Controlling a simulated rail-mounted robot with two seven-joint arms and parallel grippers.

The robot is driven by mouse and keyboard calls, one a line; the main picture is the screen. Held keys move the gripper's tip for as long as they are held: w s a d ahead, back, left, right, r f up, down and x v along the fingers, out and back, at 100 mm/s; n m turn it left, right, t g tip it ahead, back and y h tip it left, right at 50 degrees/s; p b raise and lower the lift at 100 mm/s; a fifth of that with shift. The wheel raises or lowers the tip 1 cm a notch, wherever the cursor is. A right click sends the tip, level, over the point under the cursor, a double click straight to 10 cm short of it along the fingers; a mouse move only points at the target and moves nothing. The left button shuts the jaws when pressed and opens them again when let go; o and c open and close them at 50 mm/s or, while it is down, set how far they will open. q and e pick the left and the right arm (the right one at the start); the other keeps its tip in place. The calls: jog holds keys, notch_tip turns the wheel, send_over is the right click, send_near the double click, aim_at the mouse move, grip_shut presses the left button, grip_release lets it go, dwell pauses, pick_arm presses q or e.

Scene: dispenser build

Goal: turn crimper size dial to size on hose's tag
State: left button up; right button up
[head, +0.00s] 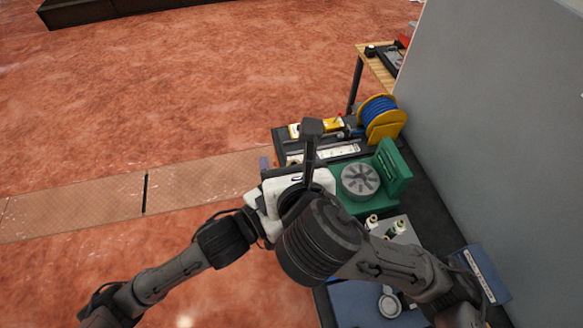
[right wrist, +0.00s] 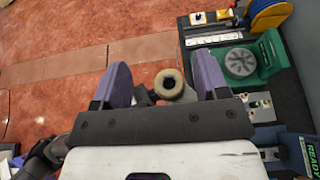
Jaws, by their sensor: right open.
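The green crimper (head: 393,172) stands on the dark bench, with a round grey slotted disc (head: 360,180) on it. Both show at the upper right of the right wrist view, the disc (right wrist: 240,63) beside the green upright (right wrist: 271,52). I cannot make out size marks on the disc. My right gripper (right wrist: 163,80) is open, its purple fingers apart. A pale cylinder with a tan, dark-holed end (right wrist: 170,83) appears between them; I cannot tell whether it is the hose. My left arm reaches in from the left; its fingers are hidden. No readable tag shows.
A yellow reel of blue hose (head: 380,115) stands at the bench's back. A yellow tool (head: 330,125) and a white strip (head: 340,152) lie near it. Small fittings (head: 388,229) lie in front of the crimper. A blue READY box (right wrist: 302,152) stands lower right. A grey wall (head: 500,130) bounds the right.

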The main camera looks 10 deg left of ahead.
jog(key=shift+w, duration=0.1)
jog(key=shift+c, duration=0.3)
pick_arm(q)
jog(key=shift+r, duration=0.1)
pick_arm(e)
jog(key=shift+a+f, duration=0.1)
jog(key=shift+a, duration=0.05)
grip_shut()
pick_arm(q)
jog(key=o, duration=1.2)
jog(key=shift+o, duration=0.2)
